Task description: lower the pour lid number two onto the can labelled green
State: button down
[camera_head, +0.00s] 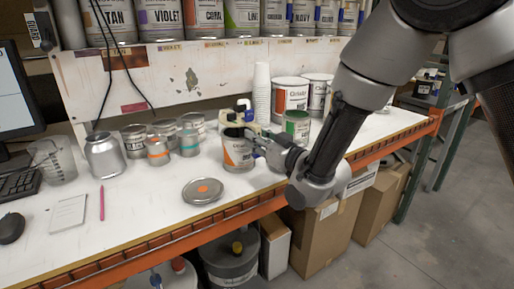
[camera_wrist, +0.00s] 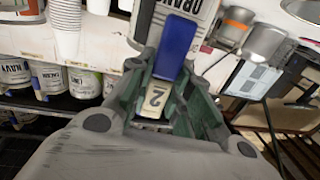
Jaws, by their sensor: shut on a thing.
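My gripper (camera_head: 256,136) is shut on pour lid number two, whose tag with a "2" (camera_wrist: 154,100) and blue part (camera_wrist: 176,45) show between the fingers (camera_wrist: 165,92) in the wrist view. In the head view the lid's blue part (camera_head: 244,107) stands above a white can with an orange mark (camera_head: 238,158). That can's label, partly hidden, starts "ORAN" in the wrist view (camera_wrist: 196,12). I cannot tell whether the lid touches this can. A can with a green label (camera_head: 297,126) stands just right of and behind my gripper, partly hidden by it; its lettering is unreadable.
A stack of white cups (camera_head: 261,92) and larger cans (camera_head: 290,95) stand behind. Several grey cans (camera_head: 163,128) stand to the left. A loose round lid with an orange spot (camera_head: 202,190) lies in front. The bench's orange front edge (camera_head: 180,234) is near.

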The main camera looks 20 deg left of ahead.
jog(key=shift+r, duration=4.45)
